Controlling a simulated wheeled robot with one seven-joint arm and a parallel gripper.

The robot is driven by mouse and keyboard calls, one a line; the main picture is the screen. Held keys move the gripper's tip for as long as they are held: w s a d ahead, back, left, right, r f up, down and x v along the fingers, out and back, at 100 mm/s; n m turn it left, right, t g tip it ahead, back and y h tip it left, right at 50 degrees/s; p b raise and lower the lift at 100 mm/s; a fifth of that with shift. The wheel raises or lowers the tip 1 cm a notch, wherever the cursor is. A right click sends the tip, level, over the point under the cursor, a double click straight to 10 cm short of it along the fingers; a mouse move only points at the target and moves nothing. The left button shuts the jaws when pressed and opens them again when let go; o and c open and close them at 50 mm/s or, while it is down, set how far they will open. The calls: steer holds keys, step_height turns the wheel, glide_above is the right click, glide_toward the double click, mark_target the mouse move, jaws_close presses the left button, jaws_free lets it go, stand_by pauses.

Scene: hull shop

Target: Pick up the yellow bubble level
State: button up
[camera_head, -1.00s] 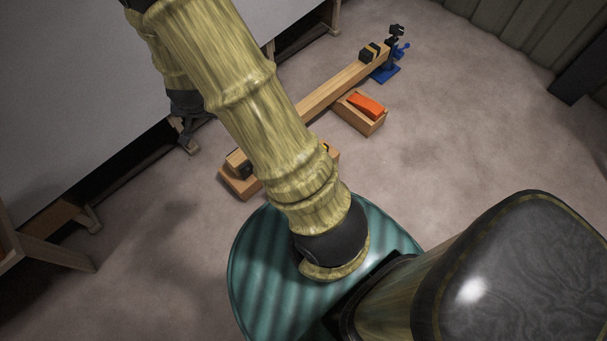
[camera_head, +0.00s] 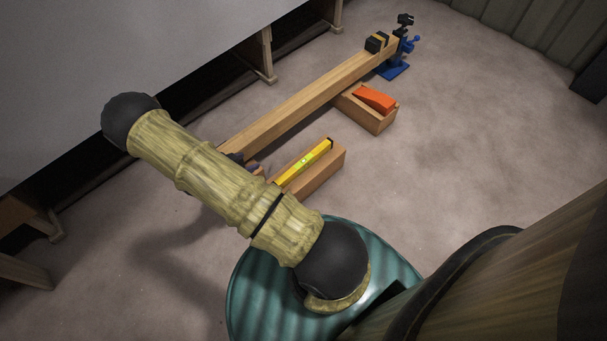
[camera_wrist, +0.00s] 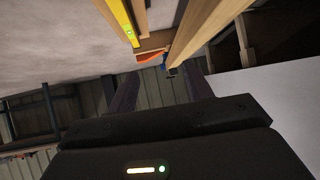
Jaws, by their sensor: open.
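The yellow bubble level (camera_head: 304,161) lies along the top of a wooden block (camera_head: 322,171) on the floor, beside a long beam. In the wrist view the level (camera_wrist: 122,17) shows at the top, left of the beam. My gripper (camera_wrist: 161,88) shows in the wrist view with two dark fingers apart and nothing between them. The level is beyond the fingertips and apart from them.
A long wooden beam (camera_head: 308,104) runs beside the level to a blue stand (camera_head: 393,68). An orange wedge (camera_head: 374,99) rests on another wooden block (camera_head: 368,114). A large grey-topped table (camera_head: 120,60) stands at left. The floor (camera_head: 470,130) at right is clear.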

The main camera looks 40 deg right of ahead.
mark_target(287, 174)
steer(key=s+d+f+m+g+h+b, duration=0.1)
steer(key=s+d+f+h+b, duration=0.1)
steer(key=f, duration=0.7)
steer(key=s+h+b, duration=0.1)
steer(key=s+b, duration=0.1)
steer(key=shift+s+f+m+g+b, duration=0.2)
steer(key=shift+m+g+b, duration=0.1)
steer(key=shift+m+g, duration=0.1)
steer(key=shift+d, duration=0.1)
steer(key=b+x, duration=0.6)
steer(key=x, duration=0.6)
steer(key=shift+f, duration=0.15)
steer(key=shift+d, duration=0.1)
